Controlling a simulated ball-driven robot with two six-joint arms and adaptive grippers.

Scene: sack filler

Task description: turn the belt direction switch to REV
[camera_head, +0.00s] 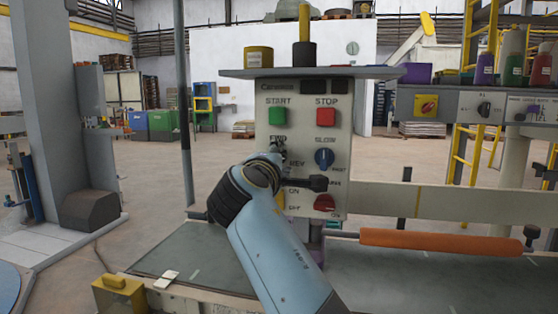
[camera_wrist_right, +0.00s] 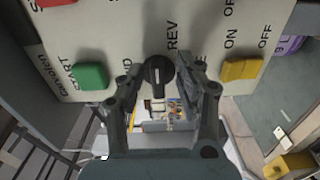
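The belt direction switch is a small black knob (camera_wrist_right: 158,72) between the FWD and REV labels on the pale control panel (camera_head: 350,100). In the right wrist view it stands between the two fingertips of my right gripper (camera_wrist_right: 164,80). The fingers are apart, one on each side, with gaps visible around the knob. A pale mark shows on the knob, but I cannot tell which label it points to. In the head view my right gripper (camera_head: 279,150) is in front of the panel and hides the switch. My left gripper is not in view.
Close by are the green START button (camera_head: 277,115), red STOP button (camera_head: 326,117), blue speed knob (camera_head: 324,158) and red knob (camera_head: 324,203). A yellow ON/OFF switch (camera_wrist_right: 241,70) is beside my right finger. An orange roller (camera_head: 440,242) lies to the right.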

